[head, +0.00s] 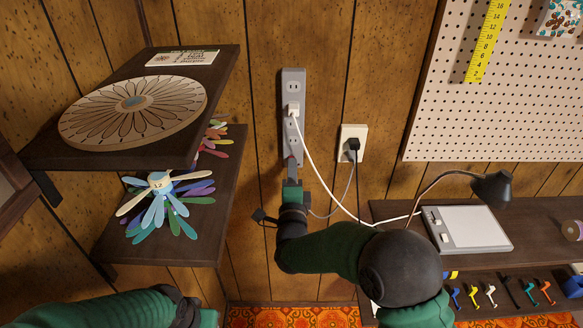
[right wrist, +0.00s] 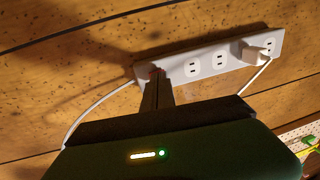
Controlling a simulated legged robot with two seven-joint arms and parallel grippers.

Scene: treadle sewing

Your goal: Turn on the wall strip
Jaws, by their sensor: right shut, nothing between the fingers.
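The wall strip (head: 292,115) is a grey-white power strip mounted upright on the wood-panelled wall. A white plug (head: 293,110) sits in one of its outlets. My right gripper (head: 291,170) is shut and empty at the strip's lower end. In the right wrist view its fingertips (right wrist: 156,76) meet or nearly meet the end of the strip (right wrist: 205,66), where a small reddish spot shows. The fingers hide most of that end, so I cannot tell the switch's state. My left arm shows at the lower left, but its gripper is out of view.
Dark shelves at left hold a round patterned disc (head: 133,113) and colourful petal-shaped pieces (head: 165,200). A wall outlet (head: 353,143) with a black plug is right of the strip. A white cord hangs from the strip toward the right-hand shelf, with a lamp (head: 492,187) and pad (head: 470,228).

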